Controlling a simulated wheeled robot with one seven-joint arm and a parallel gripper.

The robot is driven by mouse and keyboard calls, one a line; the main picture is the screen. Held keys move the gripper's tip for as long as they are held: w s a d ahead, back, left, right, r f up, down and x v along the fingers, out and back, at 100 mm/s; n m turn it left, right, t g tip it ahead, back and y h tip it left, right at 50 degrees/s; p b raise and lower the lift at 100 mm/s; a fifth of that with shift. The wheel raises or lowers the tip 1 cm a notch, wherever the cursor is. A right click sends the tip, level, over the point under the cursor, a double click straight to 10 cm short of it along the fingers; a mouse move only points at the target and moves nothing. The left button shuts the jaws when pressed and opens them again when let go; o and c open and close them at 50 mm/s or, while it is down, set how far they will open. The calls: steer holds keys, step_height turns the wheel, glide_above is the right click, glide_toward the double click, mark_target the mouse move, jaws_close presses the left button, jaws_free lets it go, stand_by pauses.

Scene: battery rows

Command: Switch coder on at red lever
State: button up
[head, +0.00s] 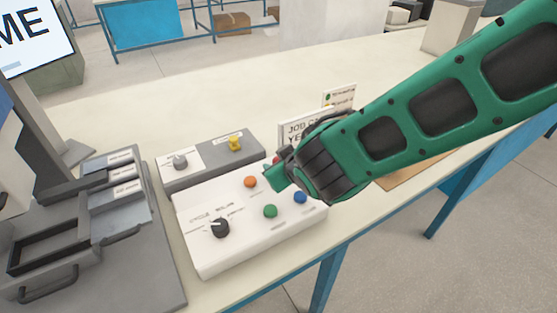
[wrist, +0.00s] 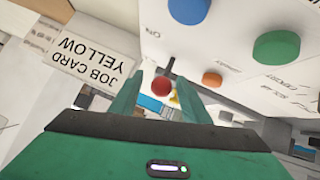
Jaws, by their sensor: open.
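The red lever's ball knob (wrist: 161,86) sits between the fingers of my gripper (wrist: 158,80) in the wrist view, on a dark stalk rising from the white control box. In the head view only a sliver of the red knob (head: 277,160) shows beside my gripper (head: 274,176). My gripper is open over the right back part of the white control box (head: 200,255). Whether a finger touches the knob cannot be told. A small mark resembling "ON" is printed near the lever in the wrist view.
The white box also carries orange (head: 250,182), green (head: 270,211) and blue (head: 300,198) buttons and a black dial (head: 219,228). Behind it stands a grey box (head: 205,172) with a yellow control (head: 235,143). A job card (head: 300,130) reading "YELLOW" stands near my gripper. A grey tray machine (head: 140,285) is left.

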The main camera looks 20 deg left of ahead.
steer(key=v, duration=1)
steer(key=shift+s+d, duration=0.15)
steer(key=shift+d, duration=0.15)
steer(key=shift+r, duration=0.15)
steer(key=w+d+m+g+h, duration=0.1)
steer(key=w+d+m+h, duration=0.25)
steer(key=d, duration=1.15)
steer(key=w+d+m+g+h, duration=0.1)
steer(key=w+d+m+h, duration=0.3)
steer(key=d, duration=1.2)
steer(key=s+d+m+g, duration=0.2)
steer(key=s+d+m, duration=0.15)
steer(key=d, duration=0.35)
steer(key=s+d+m+g, duration=0.1)
steer(key=s+d+m, duration=0.1)
steer(key=s+d, duration=0.4)
steer(key=s+d+m+g, duration=0.1)
steer(key=s+d+m, duration=0.1)
steer(key=s+d, duration=0.2)
steer(key=s+d+m+g+y, duration=0.1)
steer(key=s+d+m+g, duration=0.1)
steer(key=s, duration=0.8)
steer(key=shift+s+d+m+g, duration=0.3)
steer(key=shift+d+m, duration=0.1)
steer(key=shift+d, duration=0.5)
steer(key=shift+y, duration=0.25)
